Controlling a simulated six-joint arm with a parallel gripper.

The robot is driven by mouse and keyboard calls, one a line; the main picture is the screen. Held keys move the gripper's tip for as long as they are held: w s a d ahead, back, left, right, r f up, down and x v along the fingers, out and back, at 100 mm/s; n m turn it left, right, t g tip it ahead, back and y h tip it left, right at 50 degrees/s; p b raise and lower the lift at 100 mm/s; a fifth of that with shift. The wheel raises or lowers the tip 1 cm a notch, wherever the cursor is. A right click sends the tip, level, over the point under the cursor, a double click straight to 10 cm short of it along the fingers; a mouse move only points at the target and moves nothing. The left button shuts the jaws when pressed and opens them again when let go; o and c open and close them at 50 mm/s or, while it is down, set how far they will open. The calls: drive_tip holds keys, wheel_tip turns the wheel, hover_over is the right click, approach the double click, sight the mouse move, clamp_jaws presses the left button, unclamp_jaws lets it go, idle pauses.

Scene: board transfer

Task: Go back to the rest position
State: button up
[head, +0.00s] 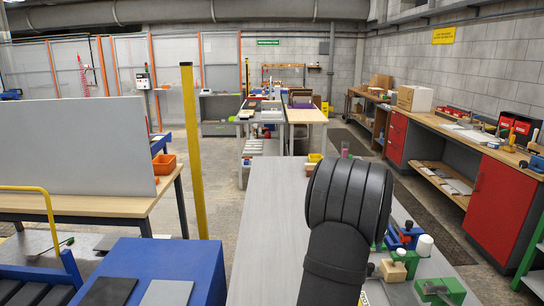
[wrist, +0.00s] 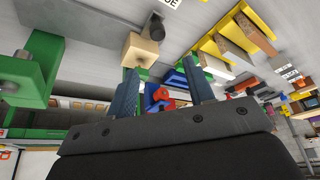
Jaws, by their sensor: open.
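My gripper (wrist: 162,66) shows in the wrist view with its two dark fingers apart and nothing between them. Red and blue parts (wrist: 160,98) show behind the gap, beyond the fingers. A beige block with a dark knob (wrist: 141,50) appears just above the left finger; I cannot tell how far away it is. In the head view my dark arm rises over the grey table (head: 265,200), and my gripper cannot be made out. A dark board (head: 107,291) and a grey board (head: 167,292) lie on a blue stand (head: 205,260) at lower left.
Green blocks (head: 440,291), a beige block (head: 393,269), a white cap (head: 425,245) and a blue clamp (head: 403,236) crowd the table's right side. A yellow post (head: 193,150) and a white panel (head: 80,145) stand left. The table's left part is clear.

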drive_tip(key=x, duration=1.2)
drive_tip(key=shift+f, duration=0.35)
drive_tip(key=shift+s+d, duration=0.1)
drive_tip(key=shift+s, duration=0.8)
drive_tip(key=shift+o, duration=0.2)
drive_tip(key=o, duration=1.1)
drive_tip(key=shift+r, duration=0.1)
wheel_tip(320, 180, up, 11)
drive_tip(key=n, duration=0.4)
drive_tip(key=shift+s+r+n, duration=0.25)
drive_tip(key=shift+n, duration=0.15)
wheel_tip(320, 180, up, 10)
drive_tip(key=s+n, duration=0.2)
drive_tip(key=n, duration=0.3)
drive_tip(key=s+x, duration=0.1)
drive_tip(key=x, duration=0.8)
drive_tip(key=shift+f+g+h, duration=0.4)
drive_tip(key=shift+f, duration=0.1)
drive_tip(key=shift+w+r, duration=0.1)
drive_tip(key=v, duration=1)
